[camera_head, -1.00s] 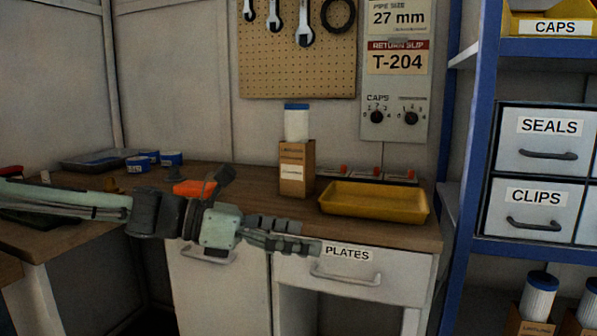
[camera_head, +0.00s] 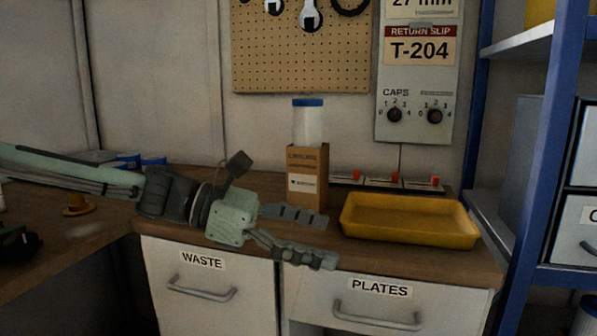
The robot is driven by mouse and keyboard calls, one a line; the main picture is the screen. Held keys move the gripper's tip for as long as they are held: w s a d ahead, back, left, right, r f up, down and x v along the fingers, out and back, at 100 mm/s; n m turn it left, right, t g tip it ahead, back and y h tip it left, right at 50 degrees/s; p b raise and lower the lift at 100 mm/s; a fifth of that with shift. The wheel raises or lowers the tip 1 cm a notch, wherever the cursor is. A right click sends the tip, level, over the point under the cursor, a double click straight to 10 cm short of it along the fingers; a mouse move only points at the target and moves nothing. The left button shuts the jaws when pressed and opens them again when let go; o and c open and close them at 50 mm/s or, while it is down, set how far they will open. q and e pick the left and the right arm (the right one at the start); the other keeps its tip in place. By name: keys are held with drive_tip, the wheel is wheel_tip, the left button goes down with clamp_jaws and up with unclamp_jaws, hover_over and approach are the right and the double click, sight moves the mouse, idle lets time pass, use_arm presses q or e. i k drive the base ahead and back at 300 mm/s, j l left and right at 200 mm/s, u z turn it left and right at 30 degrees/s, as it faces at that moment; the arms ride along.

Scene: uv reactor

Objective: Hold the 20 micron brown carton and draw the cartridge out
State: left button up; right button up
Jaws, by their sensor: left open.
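A brown carton (camera_head: 307,166) stands upright on the wooden counter, left of the yellow tray. A white cartridge with a blue cap (camera_head: 308,121) sticks up out of its open top. The print on the carton is too small to read. My left gripper (camera_head: 318,238) comes in from the left in front of the carton's lower part. Its fingers are apart, with nothing between them, and point right. I cannot tell whether the upper finger touches the carton. My right gripper does not show.
A yellow tray (camera_head: 409,220) sits right of the carton, with small red-topped items (camera_head: 384,180) behind it. WASTE (camera_head: 203,275) and PLATES (camera_head: 379,305) fronts lie below the counter. A blue-framed shelf (camera_head: 553,150) stands at the right. Blue-banded rolls (camera_head: 140,161) lie at the back left.

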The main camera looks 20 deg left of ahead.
sight(307, 113)
drive_tip(key=i+j, duration=0.75)
drive_tip(key=j, duration=0.15)
